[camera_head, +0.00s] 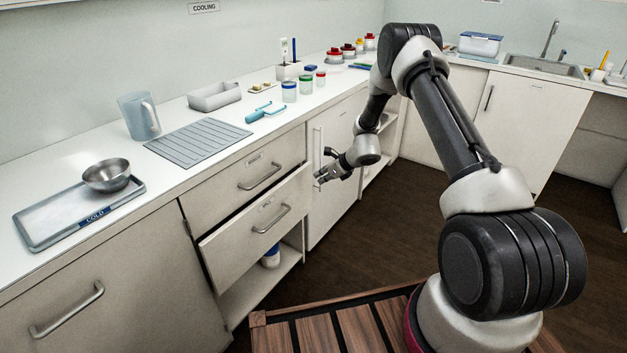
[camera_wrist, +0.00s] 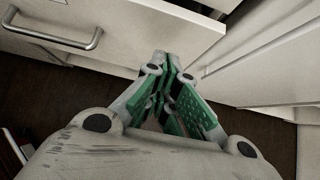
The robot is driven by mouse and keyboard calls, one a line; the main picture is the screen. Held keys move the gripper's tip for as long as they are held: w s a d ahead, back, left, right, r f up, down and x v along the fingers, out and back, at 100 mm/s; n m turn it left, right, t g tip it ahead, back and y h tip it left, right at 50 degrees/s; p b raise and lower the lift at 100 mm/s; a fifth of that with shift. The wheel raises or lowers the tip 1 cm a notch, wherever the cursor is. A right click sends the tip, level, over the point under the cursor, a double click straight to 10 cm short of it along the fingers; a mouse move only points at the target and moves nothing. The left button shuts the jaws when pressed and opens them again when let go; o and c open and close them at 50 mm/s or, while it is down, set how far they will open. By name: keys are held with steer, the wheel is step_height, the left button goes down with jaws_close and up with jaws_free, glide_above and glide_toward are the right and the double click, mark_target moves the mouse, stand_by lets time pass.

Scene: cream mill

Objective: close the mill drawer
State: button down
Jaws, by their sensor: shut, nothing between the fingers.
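The lower drawer of the middle cabinet (camera_head: 236,236) stands out a little from the cabinet, with a metal bar handle (camera_head: 271,219) and a small label too small to read. In the wrist view, a pale drawer front (camera_wrist: 125,27) with a bar handle (camera_wrist: 60,37) lies at the upper left. My gripper (camera_head: 320,180) is to the right of the lower drawer, in front of the cabinet door. In the wrist view my gripper (camera_wrist: 170,62) has its green-padded fingers together with nothing between them. I cannot tell whether the fingertips touch the drawer front.
The upper drawer (camera_head: 228,188) looks flush. A tall cabinet door (camera_head: 338,150) stands behind my gripper. An open shelf below the drawer holds a white and blue jar (camera_head: 270,257). The counter above holds a tray (camera_head: 45,215), bowl, jug and several jars. The dark floor (camera_head: 340,255) ahead is clear.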

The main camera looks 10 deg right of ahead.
steer(key=v, duration=0.6)
steer(key=shift+d, duration=0.2)
steer(key=c, duration=2)
jaws_free()
steer(key=shift+s+d+r, duration=0.1)
steer(key=shift+s+r, duration=0.2)
steer(key=shift+s, duration=0.05)
steer(key=shift+c, duration=0.2)
steer(key=o, duration=0.5)
steer(key=shift+g+y, duration=0.3)
steer(key=shift+g, duration=0.5)
steer(key=s+a+f, duration=0.1)
steer(key=s+f, duration=0.1)
steer(key=f, duration=0.1)
steer(key=s+a+f, duration=0.2)
steer(key=f, duration=0.1)
steer(key=s+a+f, duration=0.1)
steer(key=s+f, duration=0.1)
steer(key=f, duration=0.1)
steer(key=shift+a, duration=0.25)
steer(key=m+t+y, duration=0.4)
steer(key=m+t, duration=0.3)
steer(key=m, duration=1.1)
glide_toward(276, 221)
steer(key=r+x, duration=0.1)
steer(key=x, duration=0.6)
steer(key=f+x, duration=0.1)
steer(key=x, duration=0.2)
steer(key=shift+w+a+f, duration=0.15)
steer(key=shift+w+f, duration=0.05)
